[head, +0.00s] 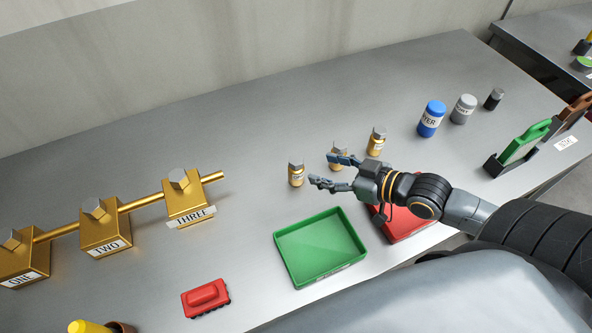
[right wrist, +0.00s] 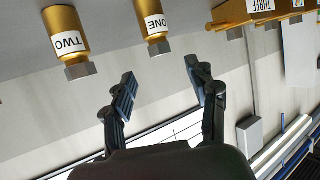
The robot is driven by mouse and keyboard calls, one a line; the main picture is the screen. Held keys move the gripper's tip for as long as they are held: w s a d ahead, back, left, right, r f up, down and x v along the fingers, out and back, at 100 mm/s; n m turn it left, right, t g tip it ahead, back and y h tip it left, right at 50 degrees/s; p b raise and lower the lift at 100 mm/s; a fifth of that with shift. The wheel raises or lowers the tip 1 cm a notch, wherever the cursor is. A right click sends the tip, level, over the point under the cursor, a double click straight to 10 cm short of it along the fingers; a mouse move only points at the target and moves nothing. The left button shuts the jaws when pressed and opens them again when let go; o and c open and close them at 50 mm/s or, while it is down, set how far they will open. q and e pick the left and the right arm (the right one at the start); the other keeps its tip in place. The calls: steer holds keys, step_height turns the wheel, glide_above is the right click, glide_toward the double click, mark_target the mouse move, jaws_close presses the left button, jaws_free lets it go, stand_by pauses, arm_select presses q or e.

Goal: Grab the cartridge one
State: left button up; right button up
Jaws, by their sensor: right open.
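Cartridge one (right wrist: 152,22) is a gold cylinder with a grey hex cap and a white ONE label, upside down in the right wrist view. It appears to be the leftmost small gold cartridge (head: 296,175) in the head view, standing upright; its label is too small to read there. Cartridge two (right wrist: 66,35) stands beside it; in the head view a finger partly covers the middle cartridge (head: 337,163). My right gripper (head: 323,170) is open and empty, just right of the leftmost cartridge and apart from it. Its spread fingers also show in the wrist view (right wrist: 165,88). My left gripper is out of view.
A third cartridge (head: 376,142) stands behind the gripper. Gold blocks ONE (head: 20,262), TWO (head: 104,235) and THREE (head: 186,203) stand left. A green tray (head: 282,262), a red tray (head: 398,228) and a red object (head: 206,298) lie in front. A blue bottle (head: 431,119) stands right.

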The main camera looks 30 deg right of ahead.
mark_target(300, 162)
steer(key=shift+x, duration=1.95)
steer(key=p+x, duration=0.1)
steer(key=x, duration=0.3)
steer(key=shift+w+r+p, duration=0.1)
steer(key=shift+w+p, duration=0.05)
steer(key=shift+p, duration=0.15)
steer(key=shift+w+a+f, duration=0.3)
steer(key=shift+w, duration=0.1)
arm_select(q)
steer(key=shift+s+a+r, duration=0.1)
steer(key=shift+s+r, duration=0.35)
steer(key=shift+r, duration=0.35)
arm_select(e)
steer(key=shift+r, duration=0.1)
jaws_close()
